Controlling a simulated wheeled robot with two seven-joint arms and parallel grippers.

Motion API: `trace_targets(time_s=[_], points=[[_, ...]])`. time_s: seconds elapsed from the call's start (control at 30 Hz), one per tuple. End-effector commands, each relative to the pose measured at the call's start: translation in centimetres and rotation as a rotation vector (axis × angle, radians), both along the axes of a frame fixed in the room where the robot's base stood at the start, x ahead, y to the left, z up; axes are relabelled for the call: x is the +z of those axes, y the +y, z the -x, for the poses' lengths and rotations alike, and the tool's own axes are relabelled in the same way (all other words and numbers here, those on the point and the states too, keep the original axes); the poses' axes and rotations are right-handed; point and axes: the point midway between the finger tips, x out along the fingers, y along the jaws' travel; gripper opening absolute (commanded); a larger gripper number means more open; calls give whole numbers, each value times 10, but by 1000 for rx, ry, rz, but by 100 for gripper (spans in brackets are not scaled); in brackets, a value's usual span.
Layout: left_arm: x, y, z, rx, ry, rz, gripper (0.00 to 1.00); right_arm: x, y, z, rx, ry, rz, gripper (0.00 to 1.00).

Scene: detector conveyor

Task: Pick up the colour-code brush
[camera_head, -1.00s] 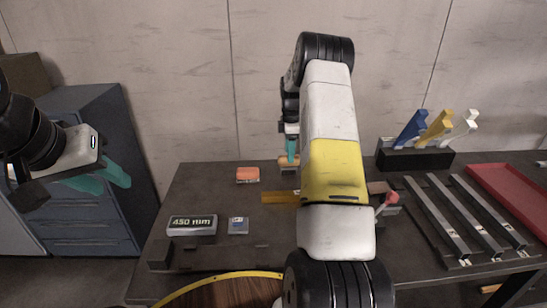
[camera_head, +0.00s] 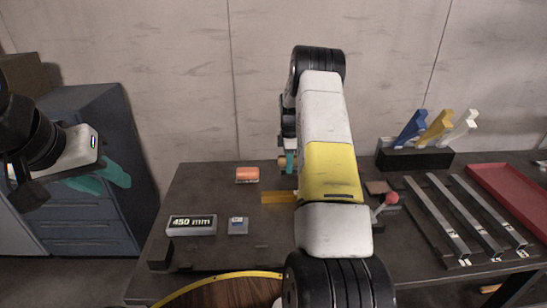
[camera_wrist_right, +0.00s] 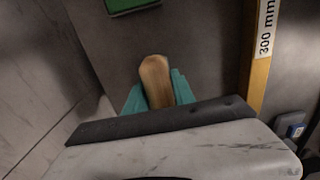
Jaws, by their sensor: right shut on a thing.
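My right gripper (camera_wrist_right: 158,92) is shut on a light wooden piece (camera_wrist_right: 156,80), which looks like the brush's handle, between its teal fingers in the right wrist view. In the head view the right gripper (camera_head: 290,161) is at the back of the table, largely behind my right arm. A small tan part of the brush (camera_head: 281,161) shows beside the fingers. The rest of it is hidden, and I cannot tell whether it touches the table. My left gripper (camera_head: 101,179) is open and empty, in the air left of the table.
An orange block (camera_head: 247,175), a 450 mm box (camera_head: 192,225) and a small grey-blue box (camera_head: 238,226) lie on the table's left. A black holder (camera_head: 414,159) bears blue, yellow and white pieces. Metal rails (camera_head: 437,221) and a red tray (camera_head: 507,195) lie right.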

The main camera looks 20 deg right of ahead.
Motion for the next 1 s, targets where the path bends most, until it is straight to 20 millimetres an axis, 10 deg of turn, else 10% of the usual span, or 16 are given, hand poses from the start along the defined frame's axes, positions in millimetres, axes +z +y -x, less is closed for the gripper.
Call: trace_targets(time_s=[0.7,1.0], points=[[0,0,0,0,0,0,36,39,-1,1,0,-2,1,0],[0,0,0,0,0,0,36,44,-40,67,-4,0,0,0]])
